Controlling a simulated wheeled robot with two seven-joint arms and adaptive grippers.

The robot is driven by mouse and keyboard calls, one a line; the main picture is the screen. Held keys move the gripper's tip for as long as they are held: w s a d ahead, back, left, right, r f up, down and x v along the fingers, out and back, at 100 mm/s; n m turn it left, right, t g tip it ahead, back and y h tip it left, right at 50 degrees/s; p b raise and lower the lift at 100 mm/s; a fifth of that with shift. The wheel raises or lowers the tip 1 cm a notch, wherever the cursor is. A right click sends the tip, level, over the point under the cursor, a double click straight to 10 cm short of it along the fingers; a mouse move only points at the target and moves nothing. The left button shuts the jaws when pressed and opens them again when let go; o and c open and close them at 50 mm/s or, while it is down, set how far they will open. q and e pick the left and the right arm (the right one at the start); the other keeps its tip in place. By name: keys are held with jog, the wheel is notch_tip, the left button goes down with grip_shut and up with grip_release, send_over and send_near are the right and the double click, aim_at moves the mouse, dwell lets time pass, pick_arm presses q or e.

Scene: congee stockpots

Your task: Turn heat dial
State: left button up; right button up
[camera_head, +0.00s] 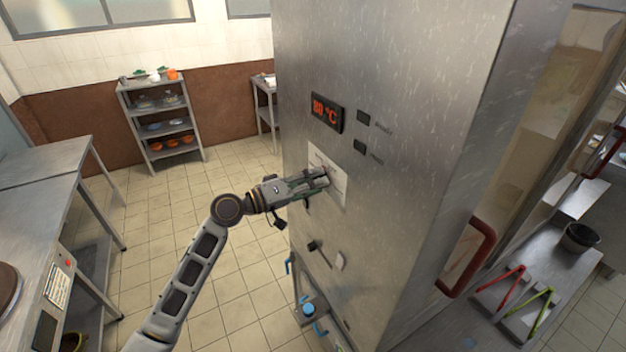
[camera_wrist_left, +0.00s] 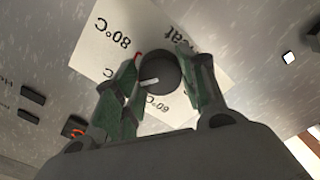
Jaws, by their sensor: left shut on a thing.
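The heat dial (camera_wrist_left: 157,72) is a dark round knob with a light pointer mark, on a white label (camera_wrist_left: 122,35) marked "80°C", "60°C" and part of "heat". In the left wrist view my left gripper (camera_wrist_left: 158,85) has its green-padded fingers on either side of the dial, shut on it. In the head view the left gripper (camera_head: 322,178) reaches the white label (camera_head: 338,188) on the steel cabinet (camera_head: 390,80), and the dial is mostly hidden by the fingers. A display (camera_head: 326,112) above reads 80 °C in red. My right gripper is not in view.
Two dark buttons (camera_head: 361,117) sit right of the display. Lower on the cabinet are a black switch (camera_head: 314,245) and blue-handled valves (camera_head: 308,309). A red handle (camera_head: 468,258) is on the right side. Tiled floor (camera_head: 150,240) is clear left of the cabinet.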

pick_arm(q)
jog(key=shift+n, duration=0.4)
jog(key=o, duration=1.1)
jog(key=shift+a, duration=0.15)
jog(key=v, duration=1.1)
jog(key=shift+s+a, duration=0.25)
jog(key=shift+a, duration=0.1)
jog(key=shift+w, duration=0.1)
